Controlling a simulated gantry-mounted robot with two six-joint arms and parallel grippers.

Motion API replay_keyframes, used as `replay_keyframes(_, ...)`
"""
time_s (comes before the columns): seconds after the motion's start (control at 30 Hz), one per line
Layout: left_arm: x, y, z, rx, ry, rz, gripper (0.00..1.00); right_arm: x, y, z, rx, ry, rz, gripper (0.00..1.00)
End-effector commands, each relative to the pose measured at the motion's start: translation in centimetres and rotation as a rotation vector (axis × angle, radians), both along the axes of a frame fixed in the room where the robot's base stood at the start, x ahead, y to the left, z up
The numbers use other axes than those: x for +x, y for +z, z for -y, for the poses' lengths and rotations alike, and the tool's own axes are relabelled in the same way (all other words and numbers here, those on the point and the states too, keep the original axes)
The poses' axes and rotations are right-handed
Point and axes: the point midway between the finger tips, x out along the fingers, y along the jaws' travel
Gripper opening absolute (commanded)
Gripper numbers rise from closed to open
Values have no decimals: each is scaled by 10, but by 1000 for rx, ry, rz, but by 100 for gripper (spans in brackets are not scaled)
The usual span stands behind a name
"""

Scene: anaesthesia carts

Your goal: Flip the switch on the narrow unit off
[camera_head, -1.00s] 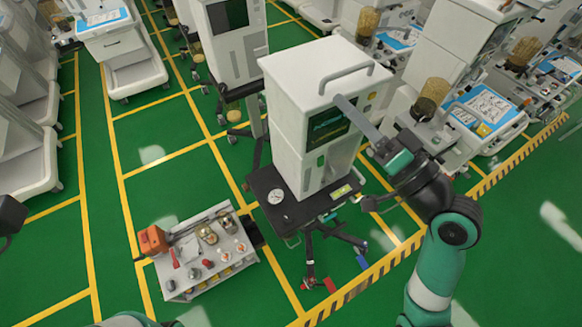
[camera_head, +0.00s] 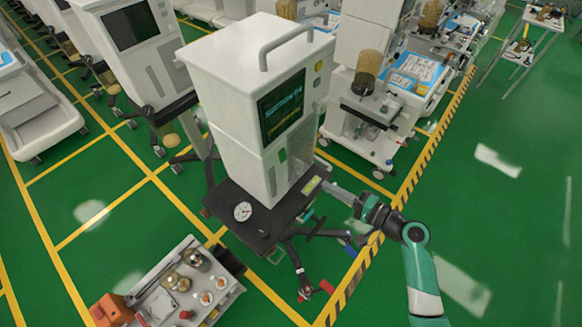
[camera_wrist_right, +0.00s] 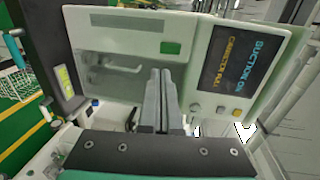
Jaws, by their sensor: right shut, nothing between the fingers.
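The narrow unit is a tall white box (camera_head: 225,95) with a top handle and a dark screen (camera_head: 282,105) on its front, standing on a dark wheeled base. In the right wrist view its front panel (camera_wrist_right: 130,22) shows a lit screen (camera_wrist_right: 230,68) reading "SUCTION ON" and "CANISTER FULL". Small knobs or buttons (camera_wrist_right: 207,110) sit below that screen; I cannot tell which is the switch. My right gripper (camera_head: 326,184) is shut and empty, low in front of the unit. In the wrist view its fingers (camera_wrist_right: 161,72) point at the panel and hide part of it. My left gripper is not in view.
A small cart (camera_head: 215,300) with jars and tools stands at the front left of the unit. Another tall white unit (camera_head: 150,70) stands behind left, and a workstation with a blue tray (camera_head: 420,70) behind right. The green floor (camera_head: 510,220) at right is clear.

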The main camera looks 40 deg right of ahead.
Motion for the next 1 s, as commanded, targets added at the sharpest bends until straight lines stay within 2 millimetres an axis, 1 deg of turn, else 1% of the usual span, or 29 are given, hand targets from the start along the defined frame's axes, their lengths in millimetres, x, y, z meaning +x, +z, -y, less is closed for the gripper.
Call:
replay_keyframes(0.17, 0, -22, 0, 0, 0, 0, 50, 11, -8, -2, -6, 5, 2, 0)
replay_keyframes(0.3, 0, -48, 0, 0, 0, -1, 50, 29, -12, -5, -7, 6, 6, 0)
replay_keyframes(0.33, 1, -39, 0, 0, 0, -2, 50, 36, -6, -5, -4, 7, 2, 0)
replay_keyframes(0.37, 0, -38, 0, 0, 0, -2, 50, 43, -6, -6, -2, 6, 1, 0)
replay_keyframes(0.6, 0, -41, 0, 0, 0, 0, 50, 95, -15, -12, -2, 5, 1, 0)
replay_keyframes(0.7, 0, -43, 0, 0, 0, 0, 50, 113, -18, -14, -2, 4, 1, 0)
replay_keyframes(0.83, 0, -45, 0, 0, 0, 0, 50, 129, -21, -15, -2, 2, 0, 0)
replay_keyframes(1.0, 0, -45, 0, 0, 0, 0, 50, 137, -22, -16, -2, 0, -1, 0)
